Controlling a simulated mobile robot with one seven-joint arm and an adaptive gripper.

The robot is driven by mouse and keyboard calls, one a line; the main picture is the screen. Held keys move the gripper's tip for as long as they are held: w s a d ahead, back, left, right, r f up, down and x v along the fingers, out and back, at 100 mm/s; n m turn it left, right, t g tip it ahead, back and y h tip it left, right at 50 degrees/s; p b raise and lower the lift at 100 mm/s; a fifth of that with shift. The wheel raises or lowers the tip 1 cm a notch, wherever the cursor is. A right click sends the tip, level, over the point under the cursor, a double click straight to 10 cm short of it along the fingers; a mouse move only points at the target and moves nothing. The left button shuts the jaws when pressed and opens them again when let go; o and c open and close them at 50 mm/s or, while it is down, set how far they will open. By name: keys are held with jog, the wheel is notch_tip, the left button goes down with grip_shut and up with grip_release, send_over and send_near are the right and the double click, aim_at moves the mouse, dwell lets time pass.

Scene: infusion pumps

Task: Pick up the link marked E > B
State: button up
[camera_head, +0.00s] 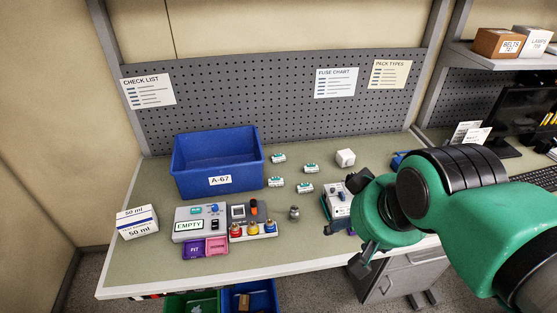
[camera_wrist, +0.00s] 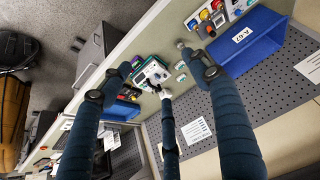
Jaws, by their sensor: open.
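Several small white-and-green links lie loose on the table in the head view: one at the back (camera_head: 278,158), one to its right (camera_head: 310,168), one at front left (camera_head: 275,181) and one at front right (camera_head: 305,187). Their markings are too small to read, so I cannot tell which is E > B. Small links (camera_wrist: 181,65) also show in the wrist view, between the spread fingers. My gripper (camera_head: 355,222) is open, right of the links and above the table's front right part. In the wrist view my gripper (camera_wrist: 165,75) has its fingers apart and nothing between them is held.
A blue bin marked A-67 (camera_head: 220,182) stands left of the links. The EMPTY pump (camera_head: 190,227), a button unit (camera_head: 252,232) and a small metal piece (camera_head: 294,213) are in front. A white device (camera_head: 340,204) is beside my gripper; a white cube (camera_head: 346,157) stands behind.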

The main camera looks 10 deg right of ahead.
jog(key=w+r+m+p, duration=0.1)
jog(key=w+r, duration=0.2)
jog(key=w, duration=0.3)
jog(key=w+r+m+g, duration=0.1)
jog(key=w+r+m, duration=0.15)
jog(key=w, duration=0.45)
jog(key=w+r+m+p, duration=0.1)
jog(key=w+r, duration=0.3)
jog(key=w, duration=0.2)
jog(key=w+f+m+g+p, duration=0.2)
jog(key=w+m+p, duration=0.15)
jog(key=w, duration=1.95)
jog(key=w+a+f+m+g+p, duration=0.1)
jog(key=w+f+m, duration=0.1)
jog(key=w+f, duration=0.55)
jog(key=w+f+m, duration=0.3)
jog(key=w+f, duration=0.2)
jog(key=w, duration=0.6)
jog(key=w+f+m, duration=0.1)
jog(key=w+f, duration=0.2)
jog(key=f, duration=0.4)
jog(key=w+f+m+g+p, duration=0.1)
jog(key=w+f, duration=0.2)
jog(key=f, duration=0.3)
jog(key=w+a+f+m+p, duration=0.1)
jog(key=w+f, duration=0.3)
jog(key=f, duration=0.3)
jog(key=shift+f+m+g, duration=0.3)
jog(key=shift+f+m, duration=0.05)
jog(key=shift+m, duration=0.05)
